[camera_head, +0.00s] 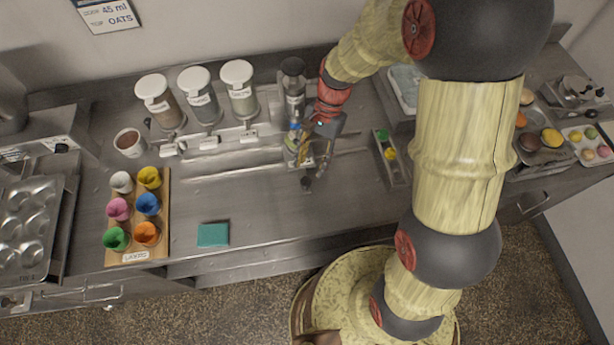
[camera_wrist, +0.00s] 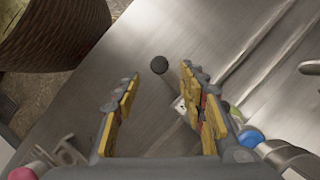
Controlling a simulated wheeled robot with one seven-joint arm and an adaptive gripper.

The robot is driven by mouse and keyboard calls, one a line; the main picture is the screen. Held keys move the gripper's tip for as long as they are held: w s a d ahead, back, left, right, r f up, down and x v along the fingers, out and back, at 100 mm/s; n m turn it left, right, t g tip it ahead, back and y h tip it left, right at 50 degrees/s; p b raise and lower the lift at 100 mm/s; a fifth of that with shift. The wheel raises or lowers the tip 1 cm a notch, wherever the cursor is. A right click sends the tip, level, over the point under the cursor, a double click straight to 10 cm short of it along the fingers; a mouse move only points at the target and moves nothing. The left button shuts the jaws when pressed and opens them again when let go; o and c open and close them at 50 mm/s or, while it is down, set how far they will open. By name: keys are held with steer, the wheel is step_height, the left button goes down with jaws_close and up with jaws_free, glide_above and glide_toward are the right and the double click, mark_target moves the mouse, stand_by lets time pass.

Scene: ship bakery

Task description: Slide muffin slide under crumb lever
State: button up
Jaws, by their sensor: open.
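My gripper (camera_head: 304,163) is low over the counter, below a dark-lidded canister (camera_head: 293,88); its fingers are open in the wrist view (camera_wrist: 158,86). A dark round knob (camera_wrist: 159,64) on a thin stem shows between and just beyond the fingertips, with no visible contact. The knob also shows below the gripper in the head view (camera_head: 306,183). A small white label (camera_wrist: 180,105) sits near the stem, close to the right finger. I cannot read it. Which part is the muffin slide or the crumb lever cannot be told; my gripper hides part of this area.
White-lidded canisters (camera_head: 200,95) stand at the back. A wooden rack (camera_head: 137,257) holds several coloured cups at left, near a teal square (camera_head: 212,235). A narrow panel (camera_head: 390,166) with green and yellow pieces lies right of my gripper. The counter's front middle is clear.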

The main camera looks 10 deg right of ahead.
mark_target(306, 180)
steer(key=b+x, duration=0.1)
steer(key=x, duration=0.5)
steer(key=shift+s, duration=0.1)
steer(key=shift+c, duration=1)
steer(key=c, duration=0.7)
jaws_close()
